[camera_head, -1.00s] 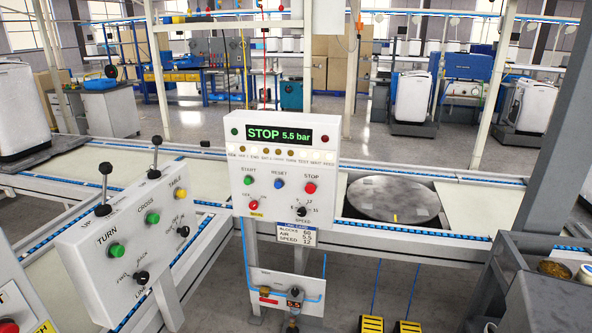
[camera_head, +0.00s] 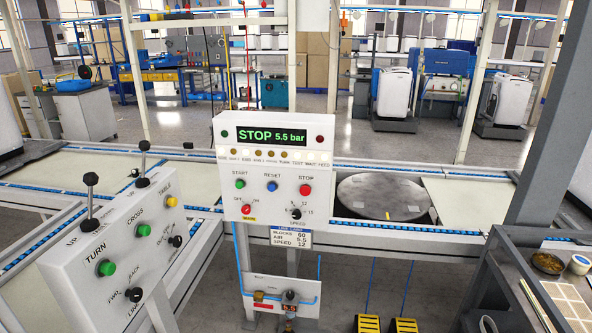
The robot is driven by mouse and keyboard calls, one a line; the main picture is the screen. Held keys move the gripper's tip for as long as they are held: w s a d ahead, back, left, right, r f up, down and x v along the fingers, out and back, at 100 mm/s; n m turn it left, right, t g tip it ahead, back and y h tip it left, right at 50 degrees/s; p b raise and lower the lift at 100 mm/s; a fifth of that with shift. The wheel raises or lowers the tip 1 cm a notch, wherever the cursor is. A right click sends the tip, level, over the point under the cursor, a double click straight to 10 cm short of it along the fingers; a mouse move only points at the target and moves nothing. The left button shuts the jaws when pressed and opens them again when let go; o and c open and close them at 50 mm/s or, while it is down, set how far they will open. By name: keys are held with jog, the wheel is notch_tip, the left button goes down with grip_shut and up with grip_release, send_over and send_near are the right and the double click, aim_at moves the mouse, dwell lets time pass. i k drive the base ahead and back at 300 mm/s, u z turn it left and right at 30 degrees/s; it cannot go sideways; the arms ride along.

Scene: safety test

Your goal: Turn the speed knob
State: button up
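The speed knob (camera_head: 295,213) is a small black knob with a light pointer at the lower right of the white control panel (camera_head: 225,165). "SPEED" is printed below it and a few scale numbers around it, too small to read surely. The panel's display (camera_head: 270,137) reads "STOP 5.5 bar". A card (camera_head: 291,238) under the panel lists blocks 60, air 5.5, speed 12. My gripper is not in view.
A second panel (camera_head: 70,262) with levers, green and yellow buttons and black knobs stands at the left front. A round grey turntable (camera_head: 380,197) lies right of the main panel. A tray bench (camera_head: 530,300) and a grey post (camera_head: 525,130) stand at the right.

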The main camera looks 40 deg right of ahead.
aim_at(296, 215)
jog(key=u, duration=0.75)
jog(key=k, duration=0.1)
jog(key=z, duration=2)
jog(key=k, duration=0.9)
jog(key=u, duration=0.15)
jog(key=i, duration=0.65)
jog(key=z, duration=0.05)
